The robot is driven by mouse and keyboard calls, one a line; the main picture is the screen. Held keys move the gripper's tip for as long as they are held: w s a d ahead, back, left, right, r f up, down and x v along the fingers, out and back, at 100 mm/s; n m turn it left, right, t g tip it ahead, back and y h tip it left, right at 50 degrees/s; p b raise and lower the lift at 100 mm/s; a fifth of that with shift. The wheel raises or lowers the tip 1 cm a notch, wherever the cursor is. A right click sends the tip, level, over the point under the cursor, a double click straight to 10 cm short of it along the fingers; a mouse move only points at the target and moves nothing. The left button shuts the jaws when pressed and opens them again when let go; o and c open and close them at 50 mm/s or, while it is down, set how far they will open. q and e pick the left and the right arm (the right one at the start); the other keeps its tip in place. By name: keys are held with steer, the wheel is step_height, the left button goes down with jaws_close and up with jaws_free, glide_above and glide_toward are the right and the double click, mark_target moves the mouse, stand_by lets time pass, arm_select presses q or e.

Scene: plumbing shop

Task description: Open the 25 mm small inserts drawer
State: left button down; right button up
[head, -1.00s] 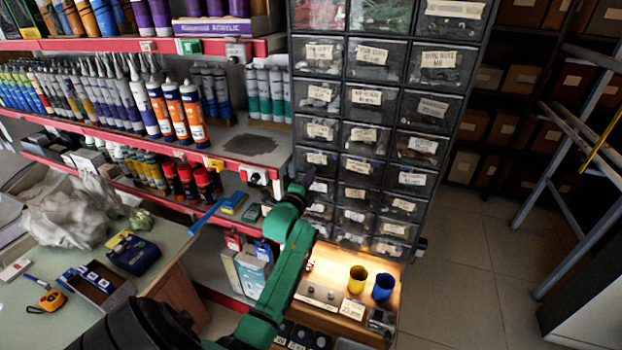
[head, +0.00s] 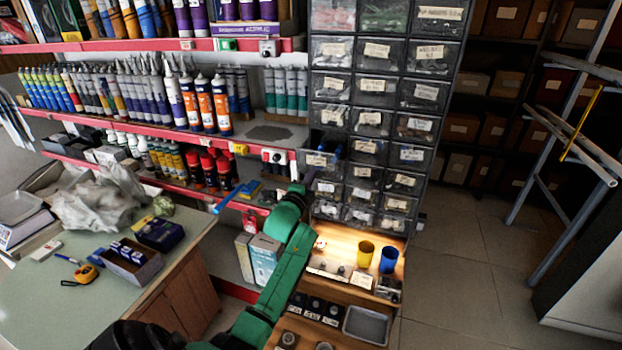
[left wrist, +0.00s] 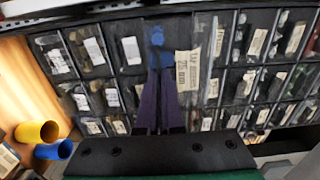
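The 25 mm small inserts drawer (head: 319,160) stands out from the left column of the dark cabinet, its top partly open and blue pieces showing inside. Its label (left wrist: 187,70) reads 25 mm in the left wrist view, turned sideways. My left gripper (head: 308,179) is at the front of this drawer, just below the label. In the left wrist view its purple fingers (left wrist: 158,72) come together at the drawer front, shut on its pull; the pull itself is hidden. A blue patch shows at the fingertips. My right gripper is not in view.
Closed labelled drawers surround it in the cabinet (head: 385,92). Below are a lit shelf with a yellow cup (head: 364,253) and a blue cup (head: 389,260). Red-edged shelves with tubes stand left, a green-topped counter (head: 60,300) front left. Floor (head: 460,270) is clear at right.

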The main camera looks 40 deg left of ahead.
arm_select(q)
steer(key=c, duration=1.1)
jaws_free()
steer(key=shift+s, duration=0.1)
steer(key=shift+o, duration=0.2)
steer(key=b+v, duration=0.3)
steer(key=v, duration=1.1)
steer(key=shift+s+d, duration=0.2)
steer(key=shift+s, duration=0.2)
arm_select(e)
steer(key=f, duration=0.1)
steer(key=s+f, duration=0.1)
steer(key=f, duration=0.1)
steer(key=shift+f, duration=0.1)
